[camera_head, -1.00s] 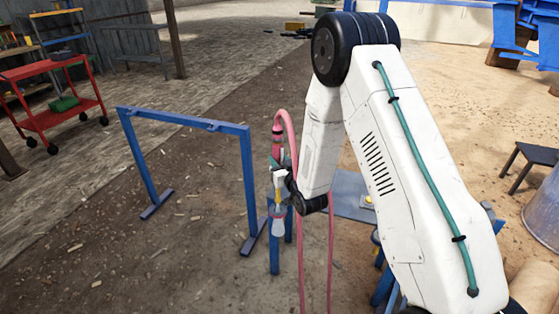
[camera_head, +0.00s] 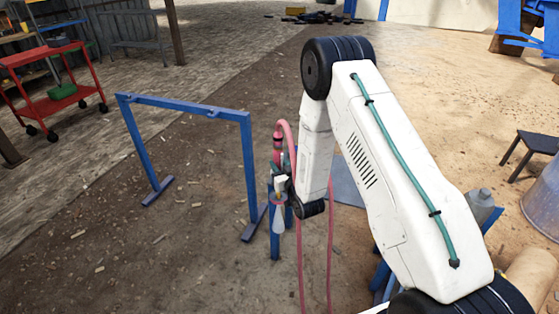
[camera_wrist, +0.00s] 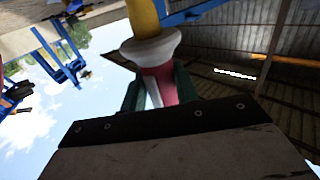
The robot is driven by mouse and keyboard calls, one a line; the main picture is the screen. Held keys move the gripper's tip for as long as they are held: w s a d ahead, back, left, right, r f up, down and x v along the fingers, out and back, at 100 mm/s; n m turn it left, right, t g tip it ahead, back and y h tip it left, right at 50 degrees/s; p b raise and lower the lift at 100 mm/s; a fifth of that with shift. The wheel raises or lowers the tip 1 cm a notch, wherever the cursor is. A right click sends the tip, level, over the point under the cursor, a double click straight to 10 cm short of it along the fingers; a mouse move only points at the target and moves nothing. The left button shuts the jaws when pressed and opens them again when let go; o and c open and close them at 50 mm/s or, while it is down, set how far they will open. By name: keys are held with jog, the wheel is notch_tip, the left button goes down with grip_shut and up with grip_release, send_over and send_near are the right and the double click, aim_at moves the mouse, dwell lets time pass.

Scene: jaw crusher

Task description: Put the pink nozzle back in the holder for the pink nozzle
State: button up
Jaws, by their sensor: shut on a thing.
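The pink nozzle (camera_head: 277,141) shows in the head view at the end of a pink hose that loops over and hangs down. My gripper (camera_head: 281,184) is shut on it, beside a blue post stand (camera_head: 275,240), apparently the holder. A pale cone (camera_head: 280,218) points down in front of the stand. In the wrist view the green fingers of my gripper (camera_wrist: 160,92) close on both sides of the pink nozzle (camera_wrist: 163,82), below a white collar and a yellow part. My arm and gripper partly hide the holder, so I cannot tell whether the nozzle touches it.
A blue frame (camera_head: 185,112) stands left of the stand. A red trolley (camera_head: 52,90) is at the far left. A dark stool (camera_head: 530,150) and a grey drum (camera_head: 545,205) are at the right. The ground left of the stand is mostly open.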

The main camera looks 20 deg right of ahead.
notch_tip(320, 180, down, 12)
dwell(1.1)
jog(key=o, duration=1.2)
jog(key=shift+s+d, duration=0.15)
jog(key=shift+s, duration=1.15)
jog(key=shift+s+d, duration=0.2)
jog(key=shift+s, duration=1.05)
jog(key=shift+s+d, duration=0.15)
jog(key=shift+s, duration=1.15)
